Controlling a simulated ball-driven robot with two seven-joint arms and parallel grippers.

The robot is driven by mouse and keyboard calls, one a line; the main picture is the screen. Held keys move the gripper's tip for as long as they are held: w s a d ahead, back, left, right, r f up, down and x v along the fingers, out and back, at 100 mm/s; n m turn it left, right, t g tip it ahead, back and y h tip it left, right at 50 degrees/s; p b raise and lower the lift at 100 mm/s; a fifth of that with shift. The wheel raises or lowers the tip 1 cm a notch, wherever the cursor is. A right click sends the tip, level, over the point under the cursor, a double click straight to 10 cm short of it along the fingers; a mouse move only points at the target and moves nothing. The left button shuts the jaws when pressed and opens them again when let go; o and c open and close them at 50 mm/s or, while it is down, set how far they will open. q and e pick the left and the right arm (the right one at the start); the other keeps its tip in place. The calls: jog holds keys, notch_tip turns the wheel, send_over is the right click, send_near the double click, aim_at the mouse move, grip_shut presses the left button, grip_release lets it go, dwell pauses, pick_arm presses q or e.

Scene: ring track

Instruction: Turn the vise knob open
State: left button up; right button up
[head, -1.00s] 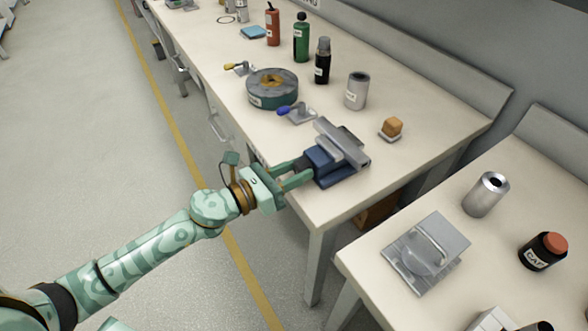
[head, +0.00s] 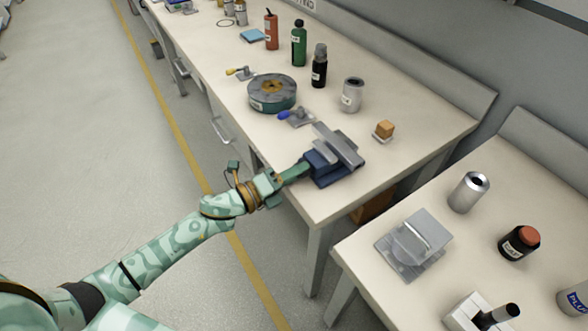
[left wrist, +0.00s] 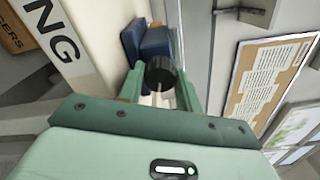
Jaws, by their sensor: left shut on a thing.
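The vise (head: 330,174) has a dark blue body and grey jaws, and it sits at the near corner of the long bench. My left gripper (head: 303,168) reaches it from the left, its fingers seen nearly edge-on against the vise's left end. In the left wrist view my left gripper (left wrist: 160,88) is shut on the black round knob (left wrist: 161,73), one finger on each side. The blue vise body (left wrist: 154,42) shows just beyond the knob. In the head view the fingers hide the knob. My right gripper is not in view.
On the long bench (head: 400,135) stand a grey-green round fixture (head: 272,94), a blue-handled clamp (head: 297,117), a silver can (head: 352,95), an orange block (head: 384,130) and several bottles. A second bench (head: 365,250) at right holds a metal plate with a handle (head: 413,244).

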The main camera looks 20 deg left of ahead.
pick_arm(q)
jog(key=n+p, duration=0.1)
jog(key=n, duration=0.1)
jog(key=n+p, duration=0.2)
jog(key=n, duration=0.1)
jog(key=shift+r+n, duration=0.2)
jog(key=shift+n, duration=0.1)
jog(key=n+p, duration=0.1)
jog(key=n, duration=0.2)
jog(key=shift+f+n+p, duration=0.15)
jog(key=shift+n+p, duration=0.5)
jog(key=shift+n, duration=0.45)
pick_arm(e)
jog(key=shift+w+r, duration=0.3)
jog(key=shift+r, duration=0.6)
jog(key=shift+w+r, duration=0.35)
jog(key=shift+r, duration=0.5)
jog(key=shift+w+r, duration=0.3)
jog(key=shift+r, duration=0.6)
pick_arm(q)
jog(key=o, duration=1)
jog(key=shift+a+f, duration=0.1)
jog(key=shift+s+f, duration=0.1)
jog(key=shift+f, duration=0.1)
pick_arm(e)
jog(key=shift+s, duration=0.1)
